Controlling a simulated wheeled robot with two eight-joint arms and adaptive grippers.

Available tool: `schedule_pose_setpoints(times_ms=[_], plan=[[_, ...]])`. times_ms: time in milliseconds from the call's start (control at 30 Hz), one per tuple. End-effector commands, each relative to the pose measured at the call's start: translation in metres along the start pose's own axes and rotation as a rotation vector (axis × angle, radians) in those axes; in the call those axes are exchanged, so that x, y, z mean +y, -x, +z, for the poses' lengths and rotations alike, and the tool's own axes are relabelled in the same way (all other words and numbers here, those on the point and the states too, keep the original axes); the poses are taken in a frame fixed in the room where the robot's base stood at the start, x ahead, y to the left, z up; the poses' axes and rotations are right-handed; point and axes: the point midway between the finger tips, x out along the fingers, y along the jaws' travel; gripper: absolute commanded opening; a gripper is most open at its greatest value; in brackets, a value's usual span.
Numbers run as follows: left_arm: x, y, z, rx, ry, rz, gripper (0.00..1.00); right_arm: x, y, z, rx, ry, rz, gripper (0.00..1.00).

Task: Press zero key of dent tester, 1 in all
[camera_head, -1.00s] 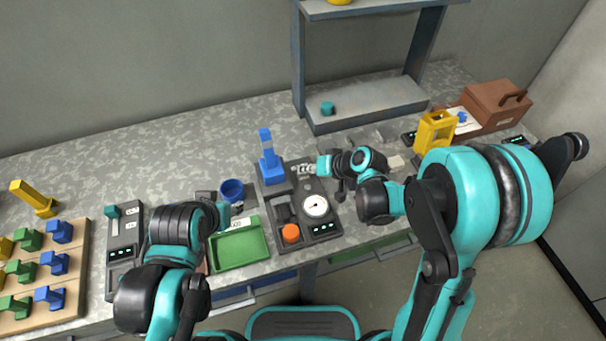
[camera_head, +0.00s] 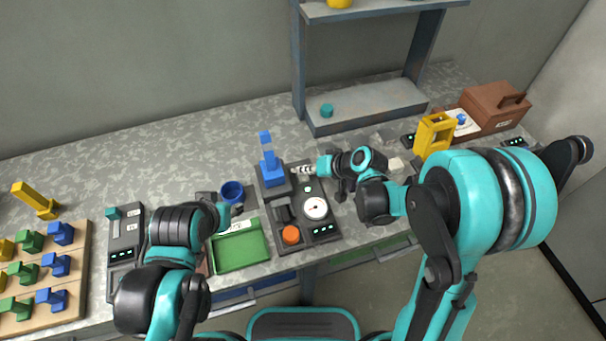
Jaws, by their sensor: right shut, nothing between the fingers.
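The dark device with a round white dial, which looks like the dent tester (camera_head: 322,241), stands on the bench at the centre. It carries an orange knob (camera_head: 291,234), a blue upright part and a lit display. A small pale spot (camera_head: 308,189) above the dial may be a key; I cannot read a zero mark. My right gripper (camera_head: 299,170) is shut and empty, just behind that spot at the device's back right; I cannot tell whether it touches anything. My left gripper (camera_head: 229,214) is by the blue cup, mostly hidden by its arm, its fingers unclear.
A green tray (camera_head: 240,249) and a blue cup (camera_head: 233,193) stand left of the device. A pegboard with coloured pieces (camera_head: 75,290) is at far left. A grey shelf (camera_head: 367,100) stands behind. A yellow frame (camera_head: 434,134) and brown box (camera_head: 497,103) are at right.

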Motion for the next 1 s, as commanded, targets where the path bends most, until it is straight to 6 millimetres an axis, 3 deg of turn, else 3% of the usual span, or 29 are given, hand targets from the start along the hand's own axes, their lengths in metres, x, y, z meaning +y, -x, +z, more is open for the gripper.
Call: schedule_pose_setpoints(times_ms=[467,1000], plan=[[0.0,0.005,-0.003,0.0,0.0,0.0,0.4,-0.004,0.005,-0.004,0.0,0.0,0.0,0.0],[0.0,0.034,-0.024,0.0,0.0,0.0,0.4,-0.027,0.038,-0.028,0.0,0.0,0.0,0.0]])
